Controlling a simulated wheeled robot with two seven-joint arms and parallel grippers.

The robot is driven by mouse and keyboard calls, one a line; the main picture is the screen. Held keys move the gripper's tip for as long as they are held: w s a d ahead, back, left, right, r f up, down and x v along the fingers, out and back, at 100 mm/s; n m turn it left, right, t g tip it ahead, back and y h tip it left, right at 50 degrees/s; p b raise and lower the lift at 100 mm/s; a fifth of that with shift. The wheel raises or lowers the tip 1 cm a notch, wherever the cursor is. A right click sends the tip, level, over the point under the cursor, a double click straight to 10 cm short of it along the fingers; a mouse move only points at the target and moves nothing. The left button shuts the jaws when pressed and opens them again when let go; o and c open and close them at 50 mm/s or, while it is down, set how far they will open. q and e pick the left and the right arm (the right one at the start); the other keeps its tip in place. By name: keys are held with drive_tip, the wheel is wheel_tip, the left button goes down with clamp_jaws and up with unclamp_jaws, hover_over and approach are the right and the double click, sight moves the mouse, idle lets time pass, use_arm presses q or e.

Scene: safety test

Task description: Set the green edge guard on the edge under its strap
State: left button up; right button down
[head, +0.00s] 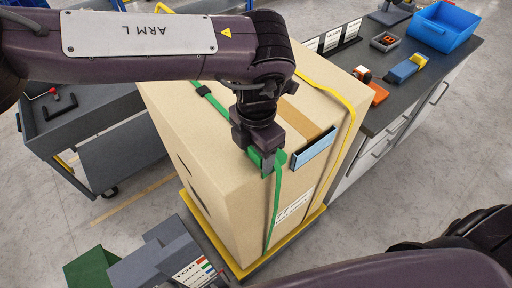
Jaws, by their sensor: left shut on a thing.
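A large cardboard box (215,135) has a green strap (273,210) running over its top and down its near face, and a yellow strap (350,125) farther right. My left gripper (266,168) points down at the top edge of the box, where the green strap bends over. It is shut on the green edge guard (281,158), which shows only in small patches beside the fingers. The fingers hide most of the guard, so I cannot tell whether it lies under the strap or touches the edge. My right gripper is out of view; only its arm shows at lower right.
A blue piece (313,151) sits at the box edge to the right. The box stands on a yellow-rimmed base (235,268). A grey holder (160,258) is at lower left. A bench (400,95) with a blue bin (443,27) stands right, a dark cart (95,125) left.

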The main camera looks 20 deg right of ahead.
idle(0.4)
use_arm(q)
drive_tip(key=o, duration=1)
drive_tip(key=shift+o, duration=0.6)
drive_tip(key=shift+o, duration=1.2)
drive_tip(key=shift+r+p, duration=2.65)
drive_tip(key=shift+r, duration=0.85)
drive_tip(key=shift+f, duration=0.1)
